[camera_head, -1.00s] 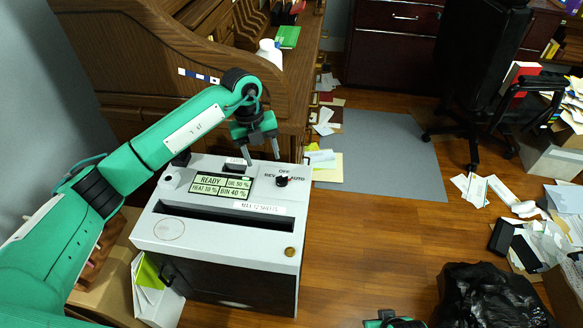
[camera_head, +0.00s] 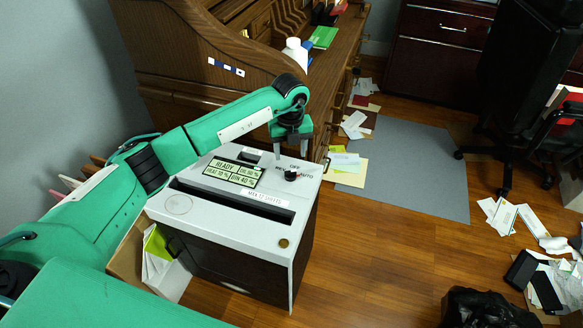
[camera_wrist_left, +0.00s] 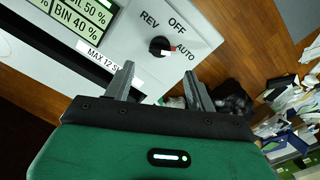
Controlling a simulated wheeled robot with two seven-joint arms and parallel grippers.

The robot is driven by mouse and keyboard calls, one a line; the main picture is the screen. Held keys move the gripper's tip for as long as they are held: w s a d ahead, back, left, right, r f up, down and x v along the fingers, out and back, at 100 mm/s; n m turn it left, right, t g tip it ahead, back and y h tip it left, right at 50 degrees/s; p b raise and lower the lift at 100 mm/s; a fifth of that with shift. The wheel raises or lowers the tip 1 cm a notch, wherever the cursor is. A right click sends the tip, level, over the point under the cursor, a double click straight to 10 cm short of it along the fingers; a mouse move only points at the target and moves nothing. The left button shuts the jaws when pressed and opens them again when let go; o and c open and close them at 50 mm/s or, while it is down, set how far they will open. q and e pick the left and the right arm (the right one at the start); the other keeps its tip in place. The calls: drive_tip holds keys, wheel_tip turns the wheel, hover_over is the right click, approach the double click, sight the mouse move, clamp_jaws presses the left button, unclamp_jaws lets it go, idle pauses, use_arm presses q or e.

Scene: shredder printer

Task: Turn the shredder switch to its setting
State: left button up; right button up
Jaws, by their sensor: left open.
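The shredder (camera_head: 235,226) is a pale grey-topped box with a dark front, a long paper slot and a green READY display. Its black round switch (camera_head: 291,175) is at the right of the top, among the labels REV, OFF and AUTO. The switch shows clearly in the left wrist view (camera_wrist_left: 160,46), with a small pale-and-red mark on its AUTO side. My left gripper (camera_head: 291,153) is open and empty, fingers down, just behind the switch in the head view. In the wrist view its fingertips (camera_wrist_left: 158,72) are apart on either side of the switch's line, not touching it.
A wooden roll-top desk (camera_head: 190,75) stands close behind the shredder. Papers (camera_head: 346,165) lie on the floor at its right, by a grey mat (camera_head: 415,165). A black bag (camera_head: 485,308) is at the bottom right. The wooden floor between is clear.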

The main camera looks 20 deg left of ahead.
sight(290, 171)
use_arm(q)
wheel_tip(290, 171, down, 8)
drive_tip(key=shift+r, duration=0.15)
drive_tip(key=c, duration=1)
